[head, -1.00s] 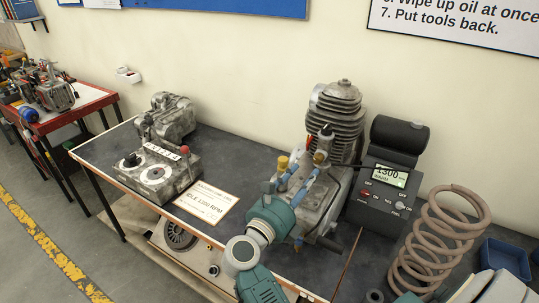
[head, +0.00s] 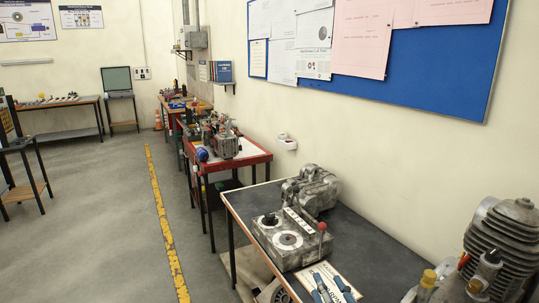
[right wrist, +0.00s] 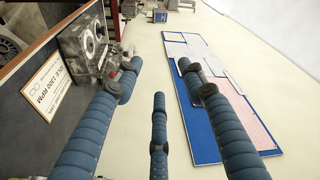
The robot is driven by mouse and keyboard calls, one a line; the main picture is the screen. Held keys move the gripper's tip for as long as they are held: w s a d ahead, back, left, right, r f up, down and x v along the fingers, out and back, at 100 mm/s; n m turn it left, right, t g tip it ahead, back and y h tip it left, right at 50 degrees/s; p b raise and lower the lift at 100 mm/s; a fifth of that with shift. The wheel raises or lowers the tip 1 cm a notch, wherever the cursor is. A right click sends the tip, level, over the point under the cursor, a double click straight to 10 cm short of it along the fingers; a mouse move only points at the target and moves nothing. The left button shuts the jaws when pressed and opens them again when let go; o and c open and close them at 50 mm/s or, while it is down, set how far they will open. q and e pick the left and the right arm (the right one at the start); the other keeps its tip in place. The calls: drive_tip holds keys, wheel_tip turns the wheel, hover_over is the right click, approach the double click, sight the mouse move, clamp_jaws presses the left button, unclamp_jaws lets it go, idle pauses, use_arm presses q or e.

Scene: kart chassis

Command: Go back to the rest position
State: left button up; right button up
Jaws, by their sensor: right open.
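My right gripper (head: 332,292) shows only by its blue fingertips at the bottom edge of the head view, in front of the placard (head: 322,272). In the right wrist view my right gripper (right wrist: 160,85) has its blue ribbed fingers spread apart, with nothing between them. The grey control box (head: 290,240) with dials and a red-knobbed lever stands beyond it on the dark bench. The finned engine (head: 508,232) is at the right edge of the head view, partly cut off. My left gripper is not in view.
The dark bench top (head: 375,245) is bare between control box and engine. A red table (head: 250,158) with machine parts stands farther along the wall. A blue notice board (head: 428,85) hangs above. Open grey floor with a yellow line (head: 163,215) lies left.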

drive_tip(key=s+a+f+n+g, duration=0.1)
drive_tip(key=s+f+n+g, duration=0.4)
drive_tip(key=f, duration=0.4)
drive_tip(key=s+f+n+g, duration=0.3)
drive_tip(key=s+f+g, duration=0.1)
drive_tip(key=s+f, duration=0.35)
drive_tip(key=s+d+f+n+g+h, duration=0.1)
drive_tip(key=s+d+f+g+h, duration=0.3)
drive_tip(key=s, duration=0.3)
drive_tip(key=s+d+f+n+g+h, duration=0.1)
drive_tip(key=s+d+f+g, duration=0.1)
drive_tip(key=s+d+f, duration=0.4)
wheel_tip(320, 180, down, 24)
drive_tip(key=s+a+f+g, duration=0.1)
drive_tip(key=s, duration=0.2)
drive_tip(key=s+d+f+g+b, duration=0.1)
drive_tip(key=s+d+f, duration=0.2)
drive_tip(key=s+f, duration=1.4)
drive_tip(key=shift+s+n+g, duration=0.2)
drive_tip(key=shift+n+g, duration=0.1)
drive_tip(key=shift+n, duration=0.1)
drive_tip(key=shift+f, duration=0.1)
